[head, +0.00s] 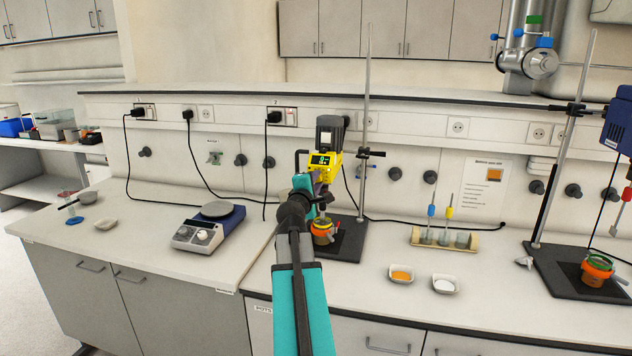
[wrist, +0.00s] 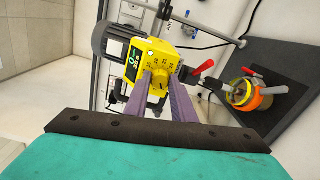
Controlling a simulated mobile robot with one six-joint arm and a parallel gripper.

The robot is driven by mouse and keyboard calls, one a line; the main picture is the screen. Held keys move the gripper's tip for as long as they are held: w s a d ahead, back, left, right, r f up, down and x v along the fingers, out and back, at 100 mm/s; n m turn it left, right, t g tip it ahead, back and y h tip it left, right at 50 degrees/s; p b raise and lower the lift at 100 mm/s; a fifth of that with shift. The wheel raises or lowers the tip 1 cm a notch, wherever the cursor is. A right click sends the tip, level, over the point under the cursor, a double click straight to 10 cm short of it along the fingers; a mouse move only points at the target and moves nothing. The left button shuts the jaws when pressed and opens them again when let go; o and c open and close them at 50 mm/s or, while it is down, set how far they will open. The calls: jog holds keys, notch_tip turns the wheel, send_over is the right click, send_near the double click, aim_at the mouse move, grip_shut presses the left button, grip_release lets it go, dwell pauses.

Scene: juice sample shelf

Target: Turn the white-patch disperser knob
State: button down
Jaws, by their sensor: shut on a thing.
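The yellow disperser (head: 327,160) with a dark grey motor top hangs on a stand at the middle of the bench. In the wrist view its yellow head (wrist: 133,60) lies tilted, with a lit display and a pale patch on the grey motor housing. Its round yellow knob (wrist: 160,70), ringed by a printed scale, sits between the purple fingers of my gripper (wrist: 158,80). The fingers are closed on the knob and hide part of it. In the head view my gripper (head: 317,184) reaches the disperser's front, and my arm partly hides the stand.
An orange-banded vessel (head: 322,231) stands below the disperser on a black base. A blue disperser (head: 620,118) stands at the right.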

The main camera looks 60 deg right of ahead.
jog(key=c, duration=1.5)
grip_release()
jog(key=shift+a, duration=0.1)
jog(key=b+v, duration=0.3)
jog(key=v, duration=0.5)
jog(key=shift+s+a+f, duration=0.1)
jog(key=shift+a, duration=0.1)
jog(key=shift+b, duration=0.5)
jog(key=b+v, duration=0.2)
jog(key=b, duration=0.5)
jog(key=shift+a, duration=0.25)
jog(key=shift+b+v, duration=1.35)
jog(key=shift+b, duration=0.15)
